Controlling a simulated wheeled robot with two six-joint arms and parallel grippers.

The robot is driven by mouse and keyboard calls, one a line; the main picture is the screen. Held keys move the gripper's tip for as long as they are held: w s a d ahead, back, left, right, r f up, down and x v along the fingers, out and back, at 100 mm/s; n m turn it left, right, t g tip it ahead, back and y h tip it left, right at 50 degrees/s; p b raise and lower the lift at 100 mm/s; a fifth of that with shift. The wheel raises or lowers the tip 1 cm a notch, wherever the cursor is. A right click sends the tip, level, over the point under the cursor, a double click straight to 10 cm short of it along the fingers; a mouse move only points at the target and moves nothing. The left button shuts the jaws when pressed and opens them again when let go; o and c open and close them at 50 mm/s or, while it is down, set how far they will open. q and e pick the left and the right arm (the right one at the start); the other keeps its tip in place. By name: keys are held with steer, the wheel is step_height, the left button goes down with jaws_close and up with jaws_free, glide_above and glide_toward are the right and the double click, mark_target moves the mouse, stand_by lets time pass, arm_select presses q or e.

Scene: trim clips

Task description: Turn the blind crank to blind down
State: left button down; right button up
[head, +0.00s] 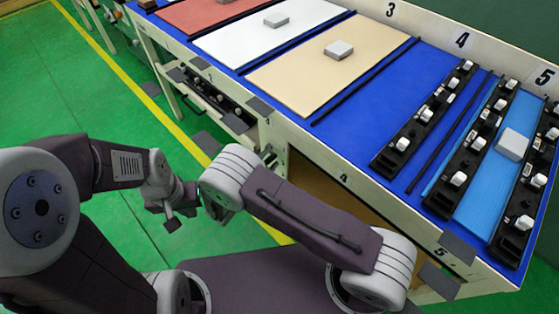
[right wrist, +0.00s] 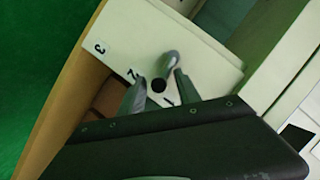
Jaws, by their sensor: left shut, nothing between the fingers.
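The right wrist view shows a white panel (right wrist: 205,50) with the digits 3, 2 and 1, tilted in the picture. A black round hole (right wrist: 158,85) and a grey rounded crank handle (right wrist: 172,61) are on it. My right gripper (right wrist: 161,76) is open, its two dark fingers apart. The handle is by the tip of the right-hand finger; I cannot tell whether they touch. In the head view my left gripper (head: 170,214) is shut and empty, over the green floor. I cannot make out a blind.
A blue-topped bench (head: 360,135) crosses the head view. It bears coloured boards, grey blocks (head: 339,49) and black rails with white clips (head: 425,118). Its pale front edge runs close beyond my right arm. The green floor (head: 60,90) at left is free.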

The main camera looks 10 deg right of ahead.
steer(key=shift+w+d, duration=0.15)
steer(key=shift+w, duration=0.05)
jaws_close()
steer(key=shift+s+f, duration=0.1)
steer(key=shift+f+m+t, duration=0.25)
steer(key=shift+m+t, duration=0.05)
steer(key=shift+m, duration=0.2)
steer(key=shift+s+f+m+t, duration=0.1)
steer(key=shift+f+m+t, duration=0.3)
steer(key=shift+m, duration=0.1)
steer(key=shift+f+m+t+b, duration=0.35)
steer(key=shift+m+t+b, duration=0.05)
steer(key=shift+m, duration=0.4)
steer(key=shift+f+m+t+b, duration=0.3)
steer(key=shift+m+t+b, duration=0.1)
steer(key=shift+m, duration=0.4)
steer(key=shift+w, duration=0.2)
